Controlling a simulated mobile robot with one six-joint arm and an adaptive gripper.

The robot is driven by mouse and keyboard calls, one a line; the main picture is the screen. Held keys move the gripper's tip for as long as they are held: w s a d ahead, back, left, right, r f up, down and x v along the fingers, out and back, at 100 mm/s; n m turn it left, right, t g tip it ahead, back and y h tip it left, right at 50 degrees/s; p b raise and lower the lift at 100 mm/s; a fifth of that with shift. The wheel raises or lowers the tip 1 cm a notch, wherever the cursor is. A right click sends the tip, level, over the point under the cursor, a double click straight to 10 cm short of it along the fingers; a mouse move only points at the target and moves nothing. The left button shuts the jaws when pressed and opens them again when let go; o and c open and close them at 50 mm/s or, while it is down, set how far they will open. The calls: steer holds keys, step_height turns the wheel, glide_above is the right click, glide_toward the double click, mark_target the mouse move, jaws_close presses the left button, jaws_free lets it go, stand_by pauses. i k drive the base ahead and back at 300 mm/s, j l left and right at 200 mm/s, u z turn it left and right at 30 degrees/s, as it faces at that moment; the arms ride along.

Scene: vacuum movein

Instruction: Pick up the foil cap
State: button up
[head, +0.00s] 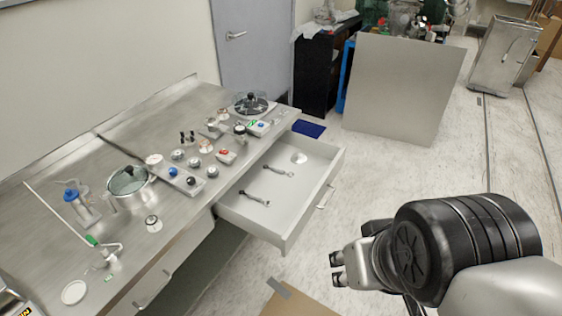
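I cannot tell for sure which thing is the foil cap. A small pale round piece (299,157) lies at the back of the open drawer (305,222). A flat pale disc (73,292) lies on the near left of the steel bench. My gripper (336,268) is in front of the drawer at the right, apart from the bench and the drawer. Its two fingertips stand apart with a gap between them, and nothing shows in it.
Two small dark-ended handles (255,197) lie in the drawer. The steel bench (75,190) holds a lidded pot (131,183), a blue-topped bottle (76,200), and several knobs and valves. A grey panel (403,88) stands behind. The floor right of the drawer is clear.

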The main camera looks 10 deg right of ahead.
mark_target(297, 159)
steer(key=i+u, duration=0.1)
steer(key=u, duration=0.35)
steer(key=l+u, duration=0.15)
steer(key=u, duration=0.3)
steer(key=i+l+u, duration=0.1)
steer(key=u, duration=0.35)
steer(key=l+u, duration=0.1)
steer(key=u, duration=0.3)
steer(key=i+l, duration=0.1)
steer(key=l, duration=0.6)
steer(key=i+l, duration=0.1)
steer(key=l, duration=0.6)
steer(key=i+l, duration=0.1)
steer(key=l, duration=0.65)
steer(key=i+l, duration=0.1)
steer(key=l, duration=0.6)
steer(key=i+l, duration=0.1)
steer(key=l, duration=0.6)
